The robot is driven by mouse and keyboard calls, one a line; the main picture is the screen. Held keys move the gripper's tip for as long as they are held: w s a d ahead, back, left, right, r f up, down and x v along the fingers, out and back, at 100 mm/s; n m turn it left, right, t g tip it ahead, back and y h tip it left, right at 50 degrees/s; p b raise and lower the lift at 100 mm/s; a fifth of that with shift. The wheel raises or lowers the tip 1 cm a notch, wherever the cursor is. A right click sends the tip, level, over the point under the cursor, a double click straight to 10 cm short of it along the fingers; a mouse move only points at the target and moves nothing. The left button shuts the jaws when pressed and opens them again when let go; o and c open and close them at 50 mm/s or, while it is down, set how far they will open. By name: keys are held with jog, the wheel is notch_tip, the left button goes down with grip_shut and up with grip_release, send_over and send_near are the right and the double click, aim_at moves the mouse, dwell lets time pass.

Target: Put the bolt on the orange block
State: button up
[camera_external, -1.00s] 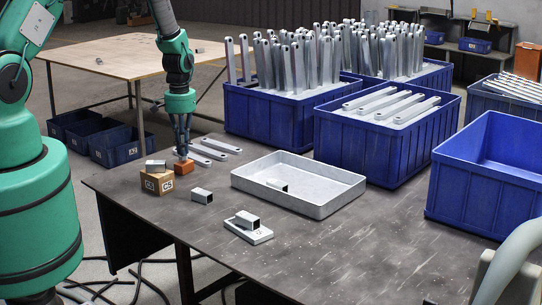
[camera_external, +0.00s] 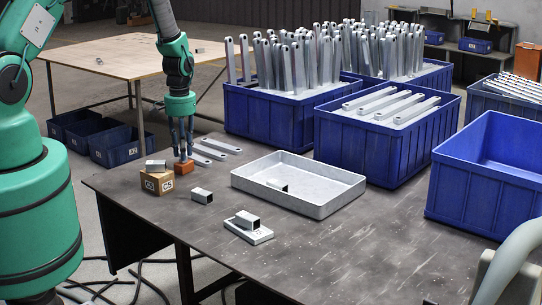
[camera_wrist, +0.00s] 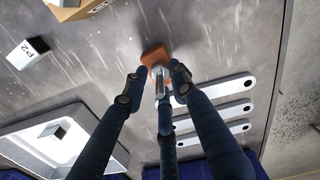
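The orange block (camera_external: 183,168) sits on the dark table below my gripper (camera_external: 183,153), beside a cardboard cube. In the wrist view the orange block (camera_wrist: 154,56) shows beyond the fingertips. A silver bolt (camera_wrist: 158,80) is seen end-on over the block's near edge, between the fingers. It appears to stand on the block, but its lower end is hard to make out. My gripper's dark fingers (camera_wrist: 160,82) are spread around the bolt, with gaps visible at the sides. The bolt is hidden by the fingers in the external view.
The cardboard cube (camera_external: 157,183) carries a metal piece (camera_external: 155,164). Flat brackets (camera_external: 218,145) lie right of the block. A grey tray (camera_external: 340,197) holds a small tube. Square tubes (camera_external: 202,195) lie nearby. Blue crates (camera_external: 385,150) stand behind. The front right table is clear.

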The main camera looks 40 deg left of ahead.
jog(key=shift+r, duration=0.15)
notch_tip(320, 180, up, 12)
jog(key=p, duration=0.1)
jog(key=shift+p, duration=0.4)
jog(key=shift+r, duration=0.1)
dwell(0.8)
jog(key=s+d+r+m+t, duration=0.1)
jog(key=s+d+r, duration=0.25)
jog(key=r, duration=0.65)
jog(key=s+d+r+m+t, duration=0.15)
jog(key=s+r, duration=0.35)
jog(key=r, duration=0.5)
jog(key=s+d+r, duration=0.4)
jog(key=r, duration=0.6)
jog(key=s+d+r+t, duration=0.1)
jog(key=s+r, duration=0.2)
jog(key=s, duration=0.4)
jog(key=s+d+r+m+t, duration=0.1)
jog(key=s+d+r, duration=0.1)
jog(key=s+r, duration=0.2)
jog(key=s+d+r+m+t, duration=0.1)
jog(key=s+r, duration=0.3)
jog(key=s, duration=0.6)
jog(key=shift+s+d+r, duration=0.15)
jog(key=shift+d+r, duration=0.1)
jog(key=shift+d, duration=0.25)
